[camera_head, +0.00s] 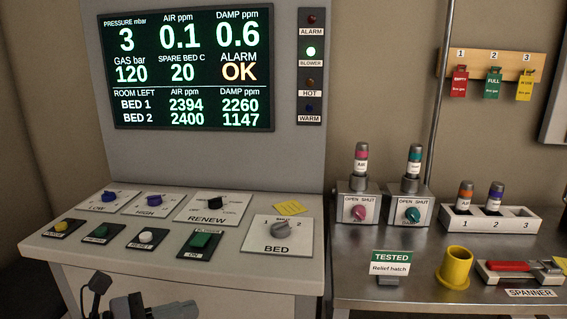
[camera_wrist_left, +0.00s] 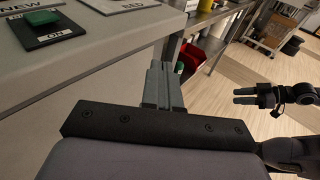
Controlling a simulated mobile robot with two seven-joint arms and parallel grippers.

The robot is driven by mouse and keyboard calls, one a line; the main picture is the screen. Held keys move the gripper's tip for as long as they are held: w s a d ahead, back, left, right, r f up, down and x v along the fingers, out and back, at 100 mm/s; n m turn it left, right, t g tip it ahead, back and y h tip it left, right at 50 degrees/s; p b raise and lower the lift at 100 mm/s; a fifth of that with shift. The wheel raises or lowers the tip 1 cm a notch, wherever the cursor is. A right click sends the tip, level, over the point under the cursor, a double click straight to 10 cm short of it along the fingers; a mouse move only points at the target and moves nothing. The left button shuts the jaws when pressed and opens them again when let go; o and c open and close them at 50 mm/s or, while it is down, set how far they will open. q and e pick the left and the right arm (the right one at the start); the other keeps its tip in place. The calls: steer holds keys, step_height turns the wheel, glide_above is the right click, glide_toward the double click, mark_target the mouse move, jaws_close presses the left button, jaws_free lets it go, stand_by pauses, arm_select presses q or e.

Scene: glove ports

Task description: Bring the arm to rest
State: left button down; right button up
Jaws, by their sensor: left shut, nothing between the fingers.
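My left gripper (camera_head: 136,306) shows at the bottom edge of the head view, low in front of the console; most of its arm is out of the picture. In the left wrist view its fingers (camera_wrist_left: 161,86) are together, with nothing between them. They are beside and below the console's edge, apart from it. My right gripper (camera_wrist_left: 245,96) shows at the right of the left wrist view, over the floor and away from the furniture. Its small dark fingers do not show clearly whether they are open.
The control console (camera_head: 200,274) with knobs and buttons stands at the left. The metal bench (camera_head: 420,290) at the right carries valve blocks, a yellow cup (camera_head: 454,267), a rack (camera_head: 490,222) and a red-handled tool. Red bin (camera_wrist_left: 190,57) below bench; open floor right.

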arm_select(q)
steer(key=s+f+m+y, duration=0.5)
steer(key=s+f+m, duration=0.3)
steer(key=f+m, duration=0.4)
steer(key=s+a+f+m+t+y, duration=0.1)
steer(key=s+f+m+y, duration=0.5)
steer(key=s+f+m, duration=0.3)
step_height(320, 180, down, 3)
steer(key=m, duration=0.5)
steer(key=shift+s+a+f+m+p, duration=0.2)
steer(key=shift+a+m+p, duration=0.1)
steer(key=shift+m+p, duration=0.1)
